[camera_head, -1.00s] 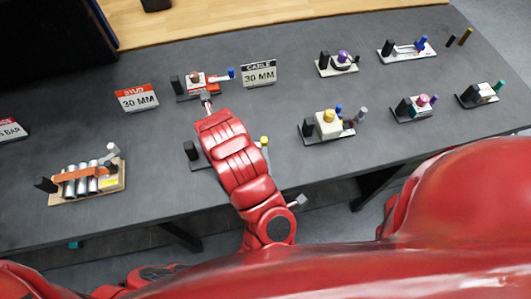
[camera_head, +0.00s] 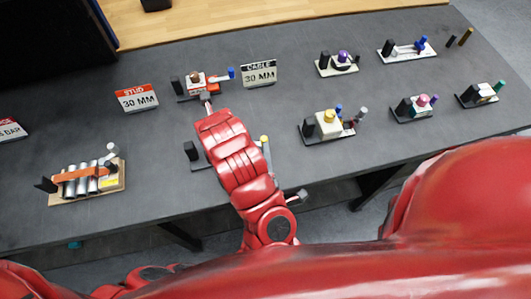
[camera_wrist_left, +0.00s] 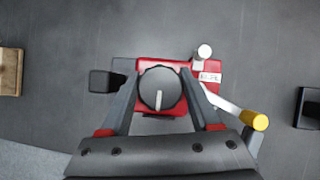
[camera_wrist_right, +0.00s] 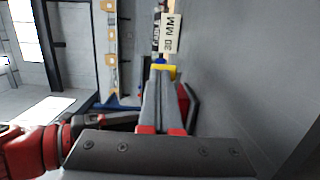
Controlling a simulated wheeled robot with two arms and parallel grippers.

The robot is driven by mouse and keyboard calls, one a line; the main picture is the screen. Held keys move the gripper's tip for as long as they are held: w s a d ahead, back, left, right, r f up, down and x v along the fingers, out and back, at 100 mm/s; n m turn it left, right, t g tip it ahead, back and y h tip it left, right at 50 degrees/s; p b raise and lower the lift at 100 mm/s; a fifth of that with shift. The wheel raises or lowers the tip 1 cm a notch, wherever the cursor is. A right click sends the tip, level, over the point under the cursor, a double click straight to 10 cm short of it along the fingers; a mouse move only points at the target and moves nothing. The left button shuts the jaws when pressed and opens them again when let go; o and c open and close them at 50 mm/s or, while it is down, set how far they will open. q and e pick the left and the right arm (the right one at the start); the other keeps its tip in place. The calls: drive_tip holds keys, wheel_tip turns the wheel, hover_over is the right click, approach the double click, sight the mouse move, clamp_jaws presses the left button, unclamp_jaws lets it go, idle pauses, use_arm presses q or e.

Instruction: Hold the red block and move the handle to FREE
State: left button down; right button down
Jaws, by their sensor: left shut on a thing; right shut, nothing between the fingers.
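The red block (camera_wrist_left: 148,68) lies below the left wrist camera, with a round black knob (camera_wrist_left: 160,92) on top. My left gripper (camera_wrist_left: 160,82) is shut on the block, one finger on each side of the knob. A pale handle (camera_wrist_left: 226,106) with a yellow tip (camera_wrist_left: 255,120) points to the lower right. In the head view my red left arm covers the block; the yellow tip (camera_head: 264,139) shows beside it. My right gripper (camera_wrist_right: 158,82) is shut and empty, its fingertips close to the yellow tip (camera_wrist_right: 164,72). I cannot tell whether they touch.
A unit with a cream block (camera_head: 328,125) stands to the right, and a wooden board with cylinders (camera_head: 110,183) to the left. Another red unit (camera_head: 207,84) and the 30 MM signs (camera_head: 259,73) stand behind. Bare grey table (camera_head: 285,100) lies between.

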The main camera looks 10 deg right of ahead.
drive_tip(key=shift+w+d, duration=0.1)
drive_tip(key=shift+d, duration=0.05)
drive_tip(key=shift+w+d, duration=0.6)
drive_tip(key=shift+w, duration=0.1)
drive_tip(key=shift+w+d+n+y, duration=0.55)
drive_tip(key=shift+w+n+y, duration=0.25)
drive_tip(key=shift+y, duration=0.4)
drive_tip(key=shift+w+d+n+y, duration=0.1)
drive_tip(key=shift+w+n+y, duration=0.6)
drive_tip(key=shift+y, duration=0.4)
drive_tip(key=shift+w, duration=1.75)
